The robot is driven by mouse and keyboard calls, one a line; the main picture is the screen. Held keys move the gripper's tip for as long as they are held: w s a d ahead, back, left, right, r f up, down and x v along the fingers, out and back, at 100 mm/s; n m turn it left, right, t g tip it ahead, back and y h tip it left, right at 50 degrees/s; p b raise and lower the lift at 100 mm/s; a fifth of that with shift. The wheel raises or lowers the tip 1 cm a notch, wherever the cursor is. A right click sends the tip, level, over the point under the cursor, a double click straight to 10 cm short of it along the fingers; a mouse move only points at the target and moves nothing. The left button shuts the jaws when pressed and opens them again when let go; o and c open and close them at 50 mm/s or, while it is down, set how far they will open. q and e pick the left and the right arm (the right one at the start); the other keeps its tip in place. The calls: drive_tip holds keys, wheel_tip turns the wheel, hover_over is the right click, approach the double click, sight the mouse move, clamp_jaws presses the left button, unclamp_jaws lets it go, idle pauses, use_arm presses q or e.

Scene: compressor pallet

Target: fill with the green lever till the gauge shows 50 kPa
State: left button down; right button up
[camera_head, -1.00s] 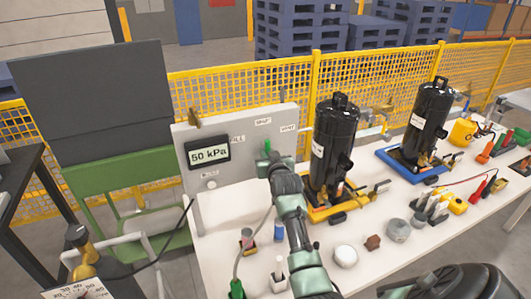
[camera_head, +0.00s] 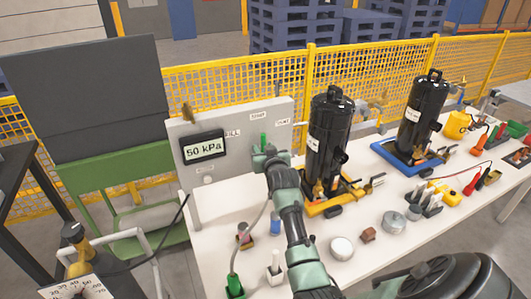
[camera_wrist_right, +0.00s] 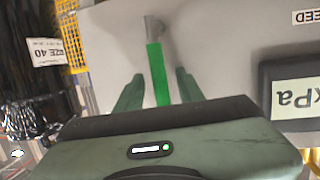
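The gauge (camera_head: 204,149) on the pale panel reads 50 kPa. Part of its display shows upside down in the right wrist view (camera_wrist_right: 298,96). The green lever (camera_head: 263,140) stands on the panel right of the gauge, near the partly hidden FILL label (camera_head: 232,133). In the right wrist view the lever (camera_wrist_right: 158,75) lies between the two fingers of my right gripper (camera_wrist_right: 157,88), with a visible gap on each side. My right gripper (camera_head: 268,156) is open around the lever in the head view; its fingers are hard to make out there. My left gripper is not in view.
Right of my arm, a black compressor (camera_head: 328,140) stands in a yellow tray, and another (camera_head: 423,110) in a blue tray. Small pots and tools stand on the white table (camera_head: 385,260). A yellow mesh fence (camera_head: 385,85) runs behind. A gas bottle (camera_head: 78,250) is at left.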

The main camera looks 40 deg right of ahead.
drive_tip(key=b+v, duration=0.1)
drive_tip(key=v, duration=0.6)
drive_tip(key=shift+s, duration=0.2)
